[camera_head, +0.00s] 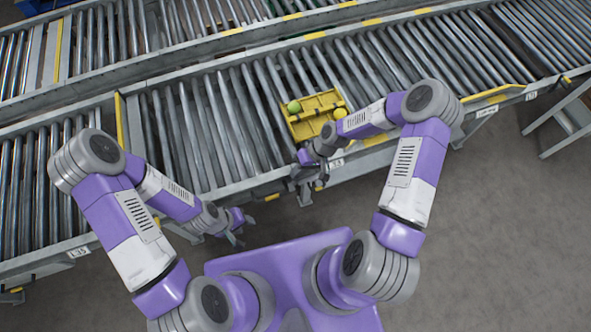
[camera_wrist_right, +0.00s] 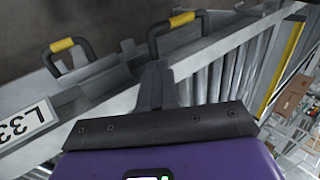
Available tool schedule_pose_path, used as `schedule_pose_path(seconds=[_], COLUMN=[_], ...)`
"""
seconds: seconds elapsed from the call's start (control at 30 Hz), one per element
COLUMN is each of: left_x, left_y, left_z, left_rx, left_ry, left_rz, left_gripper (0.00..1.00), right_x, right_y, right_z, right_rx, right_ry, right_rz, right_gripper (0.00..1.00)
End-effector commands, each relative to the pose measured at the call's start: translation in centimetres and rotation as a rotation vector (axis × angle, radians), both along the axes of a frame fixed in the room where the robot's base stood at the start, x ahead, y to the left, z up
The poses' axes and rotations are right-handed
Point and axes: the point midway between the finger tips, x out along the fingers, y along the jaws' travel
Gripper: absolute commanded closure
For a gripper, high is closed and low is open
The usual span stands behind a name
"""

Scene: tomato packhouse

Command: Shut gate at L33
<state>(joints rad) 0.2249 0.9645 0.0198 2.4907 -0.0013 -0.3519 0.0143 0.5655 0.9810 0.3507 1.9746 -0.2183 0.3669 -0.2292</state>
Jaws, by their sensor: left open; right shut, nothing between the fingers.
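The L33 label (camera_head: 336,163) is on the near conveyor rail, and it shows upside down in the right wrist view (camera_wrist_right: 22,125). Two dark handles with yellow grips stick out from the rail side near it, one beside the label (camera_wrist_right: 62,45) and one farther right (camera_wrist_right: 180,22). I cannot tell for sure which part is the L33 gate or how it stands. My right gripper (camera_head: 308,184) is shut and empty at the rail edge just left of the label; its fingers (camera_wrist_right: 155,82) show near the handles, apparently not gripping either. My left gripper (camera_head: 238,232) is open and empty, in front of the rail.
A yellow tray (camera_head: 298,128) with a green ball (camera_head: 294,106) and a yellow one (camera_head: 340,114) sits on the rollers behind my right gripper. A yellow-edged bar (camera_head: 120,122) crosses the conveyor at left. The L35 label (camera_head: 78,252) is far left. Floor at right is mostly clear.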

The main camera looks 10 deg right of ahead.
Motion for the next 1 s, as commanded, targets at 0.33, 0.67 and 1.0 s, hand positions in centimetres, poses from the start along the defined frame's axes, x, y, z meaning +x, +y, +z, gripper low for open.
schedule_pose_path(seconds=[0.33,0.67,1.0], left_x=[0.0,0.0,0.0], left_y=[0.0,0.0,0.0], left_z=[0.1,3.3,4.9], left_rx=[0.0,0.0,0.0], left_ry=[0.0,0.0,0.0], left_rz=[0.0,0.0,0.0], left_gripper=[0.57,0.57,0.57], right_x=[0.0,0.1,0.9], right_y=[0.0,0.3,-6.3], right_z=[0.1,4.4,7.6], right_rx=[0.0,-0.001,-0.002], right_ry=[0.0,-0.002,-0.001], right_rz=[0.0,0.007,0.002], right_gripper=[1.0,1.0,1.0])
